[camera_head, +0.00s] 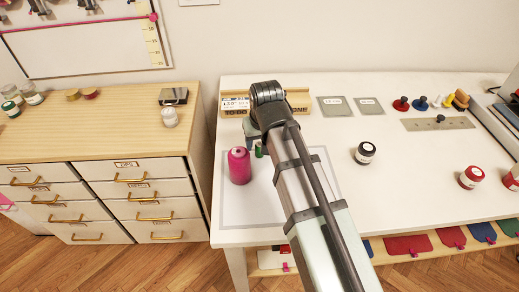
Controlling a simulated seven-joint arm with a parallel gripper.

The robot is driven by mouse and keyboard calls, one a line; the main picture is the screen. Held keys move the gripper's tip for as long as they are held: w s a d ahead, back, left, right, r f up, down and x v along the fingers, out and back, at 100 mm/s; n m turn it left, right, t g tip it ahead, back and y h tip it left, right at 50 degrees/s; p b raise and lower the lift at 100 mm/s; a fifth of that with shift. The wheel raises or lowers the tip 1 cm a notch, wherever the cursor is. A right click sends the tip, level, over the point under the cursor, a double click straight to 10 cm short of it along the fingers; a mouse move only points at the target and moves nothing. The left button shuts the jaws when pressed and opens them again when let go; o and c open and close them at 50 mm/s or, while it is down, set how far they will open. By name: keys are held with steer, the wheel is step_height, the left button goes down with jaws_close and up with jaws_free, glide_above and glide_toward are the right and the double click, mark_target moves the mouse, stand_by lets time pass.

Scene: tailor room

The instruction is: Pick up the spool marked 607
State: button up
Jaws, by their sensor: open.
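No number 607 can be read on any spool from here. A large pink spool (239,167) stands upright on the left of the white table, with a small green spool (259,150) just right of it. A dark spool with a white label (365,153) stands mid-table, right of my arm. A red spool with a white label (471,177) stands farther right. Another red one (512,179) is cut off by the right edge. My arm reaches over the table, its far end near the back-left, behind the pink spool. My gripper's jaws are hidden behind the arm.
A wooden box (236,105) stands at the table's back left. Two grey cards (335,106), several coloured knobs (420,103) and a grey plate (438,124) lie at the back right. A drawer cabinet (100,143) stands left. The table's front middle-right is clear.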

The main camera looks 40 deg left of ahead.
mark_target(259, 146)
steer(key=shift+x, duration=2.05)
steer(key=shift+w+a, duration=0.1)
steer(key=shift+c, duration=0.3)
steer(key=shift+r, duration=0.1)
jaws_close()
steer(key=shift+r, duration=0.1)
